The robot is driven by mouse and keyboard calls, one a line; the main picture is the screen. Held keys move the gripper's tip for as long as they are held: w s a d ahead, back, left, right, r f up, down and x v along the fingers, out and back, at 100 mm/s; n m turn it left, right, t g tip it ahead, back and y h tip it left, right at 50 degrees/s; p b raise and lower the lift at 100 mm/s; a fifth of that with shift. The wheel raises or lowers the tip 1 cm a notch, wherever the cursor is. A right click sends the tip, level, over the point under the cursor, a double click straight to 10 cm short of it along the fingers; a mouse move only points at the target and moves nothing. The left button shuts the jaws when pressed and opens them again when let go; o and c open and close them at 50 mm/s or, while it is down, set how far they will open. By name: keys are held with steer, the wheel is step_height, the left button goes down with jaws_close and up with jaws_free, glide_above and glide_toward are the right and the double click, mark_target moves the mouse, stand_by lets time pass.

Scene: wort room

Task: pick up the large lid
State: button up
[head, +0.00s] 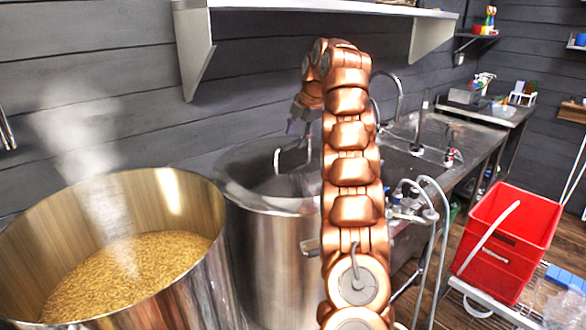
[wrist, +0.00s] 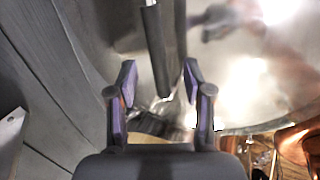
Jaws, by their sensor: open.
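The large lid (head: 243,172) is a shiny metal disc lying on the closed steel pot in the middle of the head view. Its looped handle (head: 279,155) stands up from it, and my arm hides the lid's right part. My gripper (head: 295,122) hangs just above the lid near the handle. In the wrist view, my gripper (wrist: 160,80) is open, with its purple-padded fingers apart. A dark bar, apparently the handle (wrist: 154,50), lies between the fingers in that picture, with no contact visible.
An open steel pot (head: 190,270) of steaming grain stands at left. A wall shelf (head: 330,8) hangs above. A sink counter (head: 460,135) with taps lies behind at right. A red crate (head: 510,230) stands at far right, with some bare floor beside it.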

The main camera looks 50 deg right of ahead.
mark_target(294, 141)
steer(key=shift+x, duration=1.15)
steer(key=shift+w+d+f, duration=0.1)
steer(key=shift+w+f, duration=0.05)
steer(key=shift+w, duration=0.1)
steer(key=shift+x, duration=0.85)
steer(key=shift+s, duration=0.1)
steer(key=shift+c, duration=0.2)
jaws_close()
